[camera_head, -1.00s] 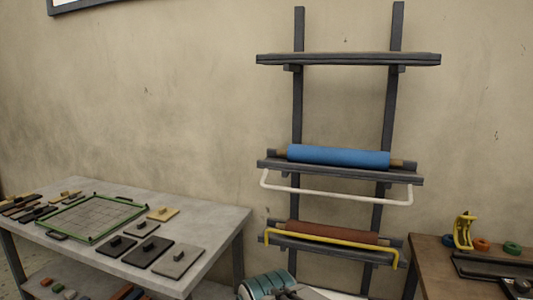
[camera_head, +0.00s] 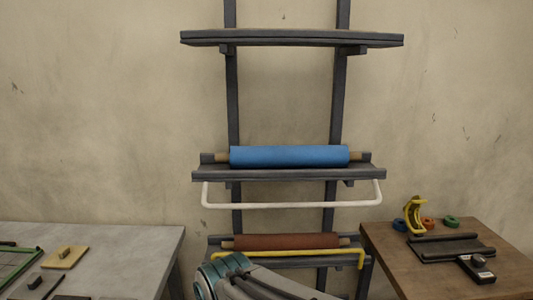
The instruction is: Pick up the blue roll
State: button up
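The blue roll (camera_head: 289,156) lies level on the middle shelf (camera_head: 290,174) of a dark wall rack, with brown core ends showing on both sides. A white bar (camera_head: 292,204) hangs below the front of that shelf. Part of my arm shows at the bottom centre, in front of the lowest shelf. My gripper's fingers are not visible in this view. Nothing touches the blue roll apart from its shelf.
A red-brown roll (camera_head: 285,241) lies on the lower shelf behind a yellow bar (camera_head: 300,254). The top shelf (camera_head: 290,39) is empty. A grey table (camera_head: 120,245) stands left. A wooden table (camera_head: 400,262) stands right, with a yellow tool (camera_head: 414,213) and a dark tray (camera_head: 450,247).

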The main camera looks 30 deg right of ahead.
aim_at(314, 157)
jog(key=z, duration=0.75)
jog(key=i, duration=0.7)
jog(key=z, duration=0.8)
